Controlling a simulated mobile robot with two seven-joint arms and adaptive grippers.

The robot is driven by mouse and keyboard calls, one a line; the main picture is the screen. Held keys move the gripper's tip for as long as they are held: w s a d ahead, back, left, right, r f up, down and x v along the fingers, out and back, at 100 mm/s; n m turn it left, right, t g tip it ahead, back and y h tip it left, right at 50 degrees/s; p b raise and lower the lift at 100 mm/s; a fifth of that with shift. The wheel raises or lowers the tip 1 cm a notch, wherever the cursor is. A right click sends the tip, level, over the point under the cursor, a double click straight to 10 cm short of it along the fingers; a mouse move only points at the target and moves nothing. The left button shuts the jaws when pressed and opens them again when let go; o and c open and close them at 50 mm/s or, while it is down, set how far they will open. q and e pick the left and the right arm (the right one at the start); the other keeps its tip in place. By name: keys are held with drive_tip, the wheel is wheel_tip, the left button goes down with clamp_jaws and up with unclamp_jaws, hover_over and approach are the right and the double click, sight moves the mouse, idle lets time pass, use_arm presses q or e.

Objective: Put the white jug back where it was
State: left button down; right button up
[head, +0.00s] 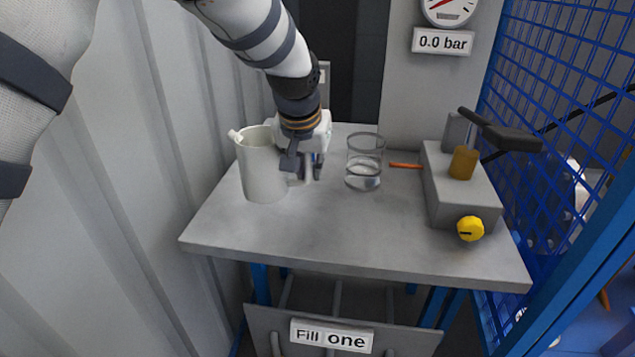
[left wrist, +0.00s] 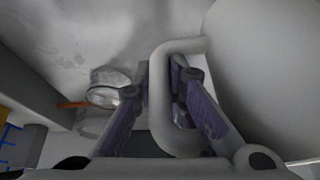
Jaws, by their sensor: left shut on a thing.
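The white jug (head: 262,168) is upright at the left of the grey table, with its spout to the left and its handle to the right. My left gripper (head: 303,170) comes down from above and is shut on the jug's handle. In the left wrist view the handle (left wrist: 160,95) passes between the two fingers (left wrist: 165,100), and the jug's body (left wrist: 265,70) fills the right side. The jug's base is at or very near the table top; I cannot tell whether it touches. My right gripper is not seen.
A glass with clear liquid (head: 364,165) stands just right of the gripper. A grey block (head: 460,195) with a black lever and yellow knob (head: 470,229) is at the right. The table's (head: 350,240) front middle is clear. Blue mesh (head: 550,60) bounds the right.

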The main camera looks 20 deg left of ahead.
use_arm(q)
drive_tip(key=shift+w+a+f, duration=0.25)
drive_tip(key=shift+w+f, duration=0.3)
drive_tip(key=shift+f, duration=0.15)
drive_tip(key=shift+s+x, duration=0.2)
drive_tip(key=shift+x, duration=0.65)
drive_tip(key=shift+s+x, duration=0.15)
drive_tip(key=shift+x, duration=0.7)
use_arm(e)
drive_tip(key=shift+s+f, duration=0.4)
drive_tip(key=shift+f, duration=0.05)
use_arm(q)
drive_tip(key=shift+f, duration=0.2)
drive_tip(key=shift+f, duration=0.15)
drive_tip(key=c, duration=1.6)
unclamp_jaws()
drive_tip(key=shift+c, duration=0.2)
